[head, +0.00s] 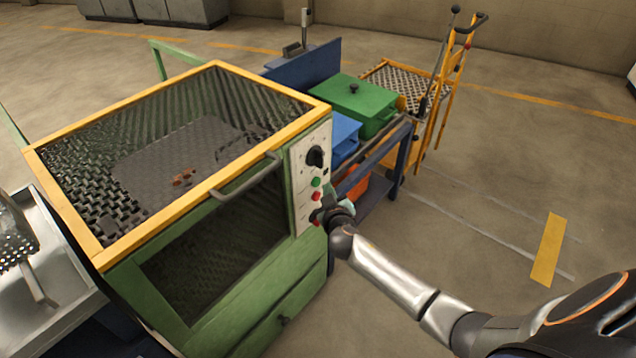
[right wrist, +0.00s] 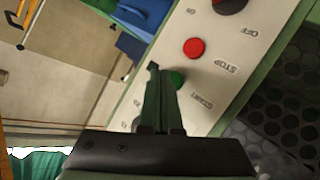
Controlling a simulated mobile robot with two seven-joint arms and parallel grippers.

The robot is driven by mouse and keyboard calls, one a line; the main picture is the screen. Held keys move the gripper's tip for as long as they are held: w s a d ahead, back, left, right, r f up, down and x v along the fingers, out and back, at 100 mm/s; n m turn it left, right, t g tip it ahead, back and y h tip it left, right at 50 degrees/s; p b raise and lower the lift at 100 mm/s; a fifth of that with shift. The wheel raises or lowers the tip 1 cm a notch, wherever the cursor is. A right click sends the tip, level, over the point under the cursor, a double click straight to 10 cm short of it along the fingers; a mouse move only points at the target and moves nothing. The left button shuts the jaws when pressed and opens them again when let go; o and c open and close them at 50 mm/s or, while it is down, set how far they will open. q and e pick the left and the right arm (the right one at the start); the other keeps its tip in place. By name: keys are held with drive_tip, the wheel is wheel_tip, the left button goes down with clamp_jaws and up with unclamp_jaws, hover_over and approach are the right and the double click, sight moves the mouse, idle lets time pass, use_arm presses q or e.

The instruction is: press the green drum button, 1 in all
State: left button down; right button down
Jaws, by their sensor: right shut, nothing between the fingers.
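The green button (head: 316,182) is on the pale control panel (head: 301,190) at the right front corner of the green machine (head: 215,265). It also shows in the right wrist view (right wrist: 178,79), by a START label, partly hidden by my fingers. A red button (head: 316,196) sits below it in the head view; it shows by a STOP label in the right wrist view (right wrist: 193,47). My right gripper (head: 319,214) is shut and empty, in front of the panel's lower part, below both buttons in the head view. I cannot tell whether it touches the panel. My left gripper is not in view.
A black knob (head: 316,156) is above the buttons. The machine's bar handle (head: 246,178) is left of the panel. A blue-framed cart (head: 400,155) with a green box (head: 355,102) stands close to the right. Open floor lies farther right.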

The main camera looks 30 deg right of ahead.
idle(0.4)
drive_tip(key=shift+w+a+b, duration=0.15)
drive_tip(key=shift+w+b, duration=0.15)
drive_tip(key=shift+w, duration=0.15)
